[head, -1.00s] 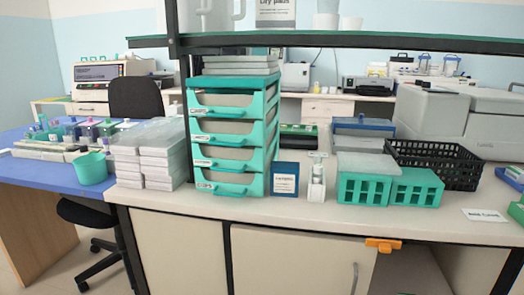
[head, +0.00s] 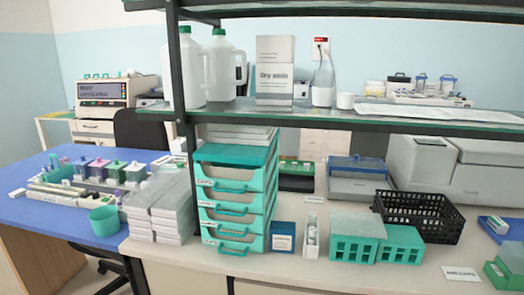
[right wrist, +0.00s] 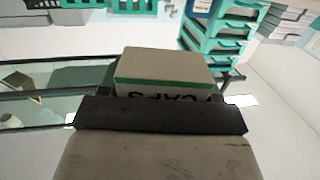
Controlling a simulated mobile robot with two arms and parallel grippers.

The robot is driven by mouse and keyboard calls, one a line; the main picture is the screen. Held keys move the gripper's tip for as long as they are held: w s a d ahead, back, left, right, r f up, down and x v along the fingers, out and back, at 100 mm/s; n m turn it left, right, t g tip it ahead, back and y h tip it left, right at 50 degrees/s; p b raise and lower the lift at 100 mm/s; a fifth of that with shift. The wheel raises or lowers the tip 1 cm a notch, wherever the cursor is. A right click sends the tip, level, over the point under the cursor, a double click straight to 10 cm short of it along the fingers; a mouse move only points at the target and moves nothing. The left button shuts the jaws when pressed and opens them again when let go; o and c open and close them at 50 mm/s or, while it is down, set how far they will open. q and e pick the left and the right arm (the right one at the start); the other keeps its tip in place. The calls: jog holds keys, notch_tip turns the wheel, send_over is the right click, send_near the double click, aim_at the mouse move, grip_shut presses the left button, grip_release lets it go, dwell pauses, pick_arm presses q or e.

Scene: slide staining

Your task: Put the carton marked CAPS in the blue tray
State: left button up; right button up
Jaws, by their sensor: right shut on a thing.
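The carton marked CAPS (right wrist: 165,70) fills the middle of the right wrist view. It is pale with a green stripe, and its lettering shows upside down and partly covered. My right gripper (right wrist: 160,113) is shut on it. A small blue tray (head: 492,228) lies on the bench at the right edge of the head view, cut off by the frame, with something grey in it. Neither gripper shows in the head view, so the carton's distance from the tray cannot be told. My left gripper is not in view.
A glass shelf (head: 340,116) on dark posts crosses above the bench, bearing jugs and a carton. Below stand a teal drawer unit (head: 236,155), teal racks (head: 400,245) and a black basket (head: 418,212). A label card (head: 461,273) and green box (head: 497,275) lie front right.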

jog(key=shift+r, duration=0.1)
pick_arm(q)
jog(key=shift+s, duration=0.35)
pick_arm(e)
jog(key=w+a+r+n+g+y, duration=0.4)
jog(key=a+r+n+y, duration=0.4)
jog(key=a+r+y, duration=0.4)
jog(key=w+a+f+n+g+y, duration=0.3)
jog(key=w+a+f+n+g, duration=0.1)
jog(key=f, duration=0.3)
jog(key=shift+a+n+g+y, duration=0.3)
jog(key=shift+a+g, duration=0.15)
jog(key=shift+g, duration=0.35)
jog(key=shift+s+r+n+g, duration=0.1)
jog(key=shift+n+g, duration=0.2)
jog(key=shift+g, duration=0.1)
jog(key=shift+s+d+n+g+y, duration=0.15)
jog(key=shift+d+n+g+y, duration=0.15)
jog(key=shift+d+n+g, duration=0.5)
jog(key=shift+s+d+n+g+y, duration=0.15)
jog(key=shift+n+g+y, duration=0.3)
jog(key=shift+g, duration=0.7)
jog(key=shift+s+d+n+g+y, duration=0.15)
jog(key=shift+d+n+g, duration=0.35)
jog(key=shift+n+g, duration=0.35)
